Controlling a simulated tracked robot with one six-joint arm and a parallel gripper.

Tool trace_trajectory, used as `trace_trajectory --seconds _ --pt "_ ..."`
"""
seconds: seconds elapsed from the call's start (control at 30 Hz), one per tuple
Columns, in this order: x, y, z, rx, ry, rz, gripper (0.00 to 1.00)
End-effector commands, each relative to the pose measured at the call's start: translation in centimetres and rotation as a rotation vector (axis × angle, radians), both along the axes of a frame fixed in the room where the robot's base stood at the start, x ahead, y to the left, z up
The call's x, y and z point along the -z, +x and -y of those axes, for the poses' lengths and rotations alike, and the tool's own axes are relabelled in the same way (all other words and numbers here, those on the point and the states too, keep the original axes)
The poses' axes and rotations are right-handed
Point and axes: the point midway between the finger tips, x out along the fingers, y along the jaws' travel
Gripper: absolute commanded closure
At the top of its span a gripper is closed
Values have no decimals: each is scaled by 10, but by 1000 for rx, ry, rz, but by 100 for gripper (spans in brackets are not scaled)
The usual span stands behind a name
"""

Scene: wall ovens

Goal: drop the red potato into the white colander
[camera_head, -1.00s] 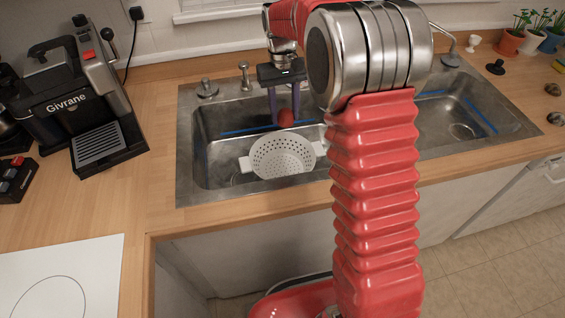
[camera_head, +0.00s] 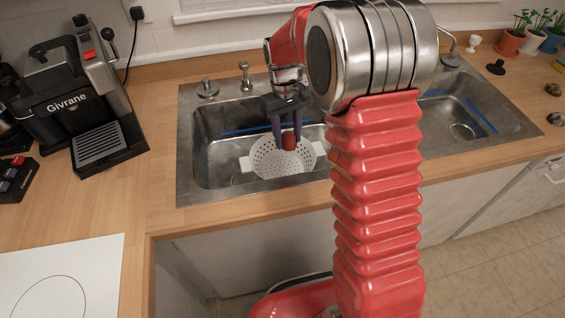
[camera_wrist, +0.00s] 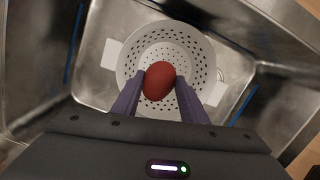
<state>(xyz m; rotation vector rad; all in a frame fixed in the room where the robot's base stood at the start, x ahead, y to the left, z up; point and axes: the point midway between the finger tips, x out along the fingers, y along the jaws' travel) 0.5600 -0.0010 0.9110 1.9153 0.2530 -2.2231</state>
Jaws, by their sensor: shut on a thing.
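The red potato (camera_head: 289,142) is held between the two fingers of my gripper (camera_head: 288,140), which is shut on it. In the wrist view the potato (camera_wrist: 158,81) sits between the purple fingertips (camera_wrist: 160,88), in front of the colander's bowl. The white colander (camera_head: 272,166) stands in the left sink basin, with holes in its wall and a handle on each side. It also shows in the wrist view (camera_wrist: 196,50), and nothing is visible inside it. The potato appears over the colander's opening; its exact height above it is hard to tell.
The steel sink (camera_head: 190,160) has a left and a right basin, and a faucet (camera_head: 245,76) stands behind the left one. A black coffee machine (camera_head: 85,105) is on the counter at left. My arm hides the sink's middle. Small plants (camera_head: 510,42) stand at far right.

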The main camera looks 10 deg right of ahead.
Motion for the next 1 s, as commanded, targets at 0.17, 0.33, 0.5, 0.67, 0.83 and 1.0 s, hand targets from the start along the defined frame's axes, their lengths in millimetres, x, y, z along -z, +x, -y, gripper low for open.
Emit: trace_trajectory --seconds 0.17,0.33,0.5,0.67,0.83,1.0 --pt "19 -1 0 0 0 -2 89" --pt "35 -1 0 0 1 -2 89" --pt "45 -1 0 0 2 -1 89" --pt "47 0 0 0 2 0 89" --pt "47 0 0 0 2 0 89" --pt "47 0 0 0 2 0 50"
